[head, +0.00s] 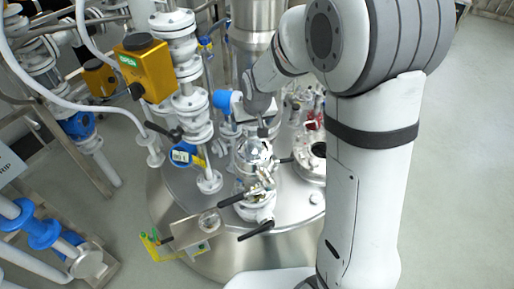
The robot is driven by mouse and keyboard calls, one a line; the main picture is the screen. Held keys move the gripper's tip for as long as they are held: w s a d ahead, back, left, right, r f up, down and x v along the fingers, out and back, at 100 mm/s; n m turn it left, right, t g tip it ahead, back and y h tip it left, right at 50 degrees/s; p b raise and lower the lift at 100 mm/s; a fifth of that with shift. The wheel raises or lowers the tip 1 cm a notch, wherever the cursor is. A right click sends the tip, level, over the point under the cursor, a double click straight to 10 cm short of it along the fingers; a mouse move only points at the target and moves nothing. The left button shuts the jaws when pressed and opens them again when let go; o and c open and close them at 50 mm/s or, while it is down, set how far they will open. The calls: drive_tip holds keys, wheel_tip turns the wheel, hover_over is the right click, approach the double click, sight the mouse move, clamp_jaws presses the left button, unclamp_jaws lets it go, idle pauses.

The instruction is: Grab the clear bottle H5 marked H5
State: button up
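A small clear, rounded object (209,221), which may be the bottle H5, sits on a small metal shelf (185,233) at the front left of the steel vessel. I cannot read any H5 mark on it. My arm reaches in from the right, and its end, with my gripper (263,132), points down above the middle of the vessel lid. It is above and to the right of the clear object, well apart from it. The fingers are small and blend into the fittings behind, so I cannot see whether they are open or hold anything.
The vessel lid (292,205) is crowded with valves, pipes and black-handled fittings (255,205). A white flanged pipe (190,105) with a yellow box (143,67) stands left of my gripper. More pipework fills the left edge. The floor (455,170) at right is clear.

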drive_tip(key=c, duration=1.5)
drive_tip(key=shift+o, duration=0.2)
drive_tip(key=shift+r, duration=0.15)
